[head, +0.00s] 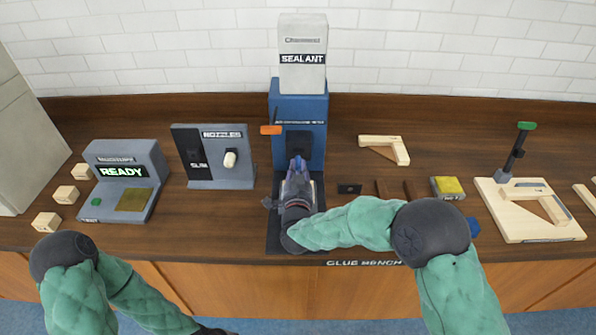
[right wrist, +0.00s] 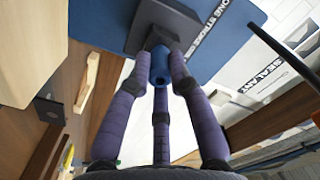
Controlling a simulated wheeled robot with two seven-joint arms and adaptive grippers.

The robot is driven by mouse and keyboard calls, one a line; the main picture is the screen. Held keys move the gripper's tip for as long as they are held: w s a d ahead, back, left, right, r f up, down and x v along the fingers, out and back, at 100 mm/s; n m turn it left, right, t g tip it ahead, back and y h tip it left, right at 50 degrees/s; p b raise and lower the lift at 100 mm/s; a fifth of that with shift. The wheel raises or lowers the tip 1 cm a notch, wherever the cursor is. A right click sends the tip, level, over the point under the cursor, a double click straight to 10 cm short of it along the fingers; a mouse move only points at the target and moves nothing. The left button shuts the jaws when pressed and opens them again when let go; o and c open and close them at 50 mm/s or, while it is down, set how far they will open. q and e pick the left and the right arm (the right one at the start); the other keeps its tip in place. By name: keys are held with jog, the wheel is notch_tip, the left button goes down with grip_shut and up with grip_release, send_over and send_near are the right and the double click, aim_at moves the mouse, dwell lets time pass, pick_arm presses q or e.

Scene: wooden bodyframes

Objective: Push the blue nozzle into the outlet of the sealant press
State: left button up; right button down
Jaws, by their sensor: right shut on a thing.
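The sealant press (head: 312,105) stands upright at the back middle of the bench, blue with a white SEALANT cartridge on top. My right gripper (head: 298,162) reaches to its dark outlet block, which also shows in the right wrist view (right wrist: 150,28). In that view my right gripper (right wrist: 160,58) has its purple fingers closed around the blue nozzle (right wrist: 160,72). The nozzle's open end faces the camera and its far end is at the outlet block. I cannot tell how deep it sits. In the head view the fingers hide it. My left gripper is out of view below the frame.
A nozzle stand (head: 215,172) with a pale nozzle stands left of the press. A READY device (head: 125,180) and several wooden blocks are farther left. An orange lever (head: 271,130) sticks out of the press. A wooden frame (head: 530,208) and yellow-topped box (head: 447,188) lie right.

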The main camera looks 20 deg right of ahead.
jog(key=shift+w+d, duration=0.2)
jog(key=shift+w, duration=0.4)
jog(key=c, duration=1.1)
grip_release()
jog(key=shift+o, duration=0.2)
jog(key=v, duration=1.2)
